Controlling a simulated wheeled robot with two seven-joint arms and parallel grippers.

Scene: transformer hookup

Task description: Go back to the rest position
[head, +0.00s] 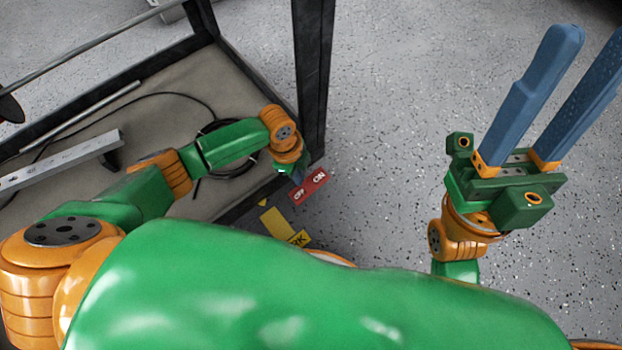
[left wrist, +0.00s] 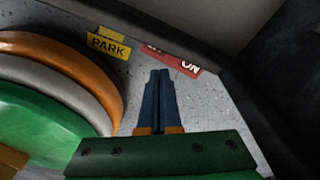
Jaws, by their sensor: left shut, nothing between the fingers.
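My left arm comes in from the left and bends toward the table's near right corner. My left gripper (head: 298,178) points down there and is mostly hidden by its own wrist. In the left wrist view its blue fingers (left wrist: 160,73) lie together with nothing between them. Their tips appear near a red OFF/ON label (head: 310,186), which also shows in the left wrist view (left wrist: 180,62). My right gripper (head: 592,40) is at the upper right over the floor. Its two long blue fingers are spread apart and empty.
A dark-framed table (head: 243,85) with a black post (head: 312,70) stands at left. On it lie a grey metal bar (head: 65,160), a thin rod (head: 80,116) and black cable (head: 185,94). A yellow PARK label (head: 299,238) is close by. The floor at right is clear.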

